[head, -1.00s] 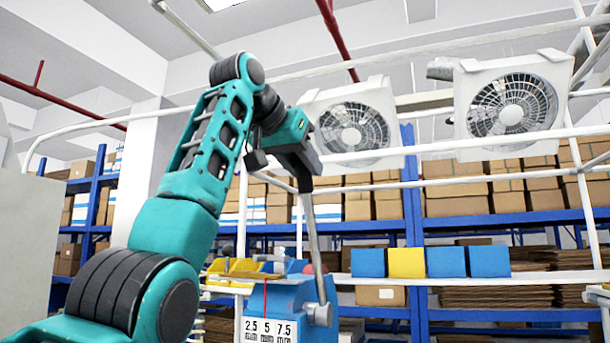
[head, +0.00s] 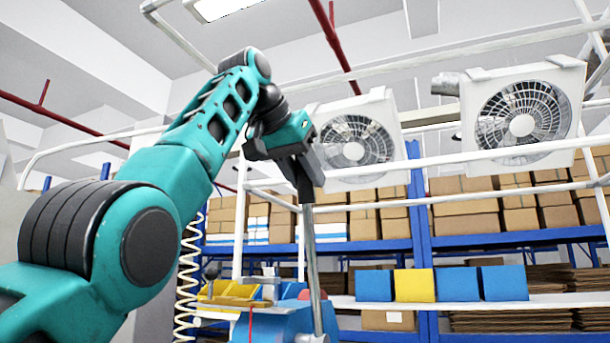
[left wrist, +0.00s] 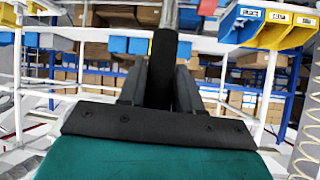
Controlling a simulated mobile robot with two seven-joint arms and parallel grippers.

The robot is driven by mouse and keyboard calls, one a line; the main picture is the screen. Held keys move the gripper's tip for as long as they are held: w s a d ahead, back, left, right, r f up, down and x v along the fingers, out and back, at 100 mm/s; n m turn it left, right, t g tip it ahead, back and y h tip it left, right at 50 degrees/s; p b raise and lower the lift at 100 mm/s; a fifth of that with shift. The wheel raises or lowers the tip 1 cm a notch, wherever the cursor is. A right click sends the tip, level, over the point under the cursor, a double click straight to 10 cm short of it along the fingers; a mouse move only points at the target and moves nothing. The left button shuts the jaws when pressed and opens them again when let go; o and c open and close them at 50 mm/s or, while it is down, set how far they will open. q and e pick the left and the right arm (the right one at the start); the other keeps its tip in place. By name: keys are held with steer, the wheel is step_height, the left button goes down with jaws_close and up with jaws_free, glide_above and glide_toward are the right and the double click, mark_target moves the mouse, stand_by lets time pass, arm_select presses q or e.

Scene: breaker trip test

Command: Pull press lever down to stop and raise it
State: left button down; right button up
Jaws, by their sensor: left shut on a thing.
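The press lever (head: 312,255) is a grey metal rod. In the head view it stands nearly upright, leaning slightly left at its top, and runs down to the blue press (head: 275,325), which is cut by the bottom edge. My left gripper (head: 306,182) is shut on the lever's upper end. In the left wrist view the fingers (left wrist: 160,88) stand on either side of the lever's dark grip (left wrist: 161,65), with the grey rod beyond it at the top. The lever's lower joint is mostly out of frame. My right gripper is in neither view.
Yellow bins (head: 238,290) stand behind the press. A white shelf (head: 455,304) with blue and yellow boxes is at the right. White frame rails cross in front of fans (head: 520,115) and blue racks. A coiled white hose (head: 188,270) hangs left of the press.

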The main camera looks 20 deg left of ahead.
arm_select(q)
steer(key=shift+w, duration=0.1)
stand_by(0.3)
steer(key=c, duration=0.8)
jaws_free()
steer(key=shift+c, duration=0.2)
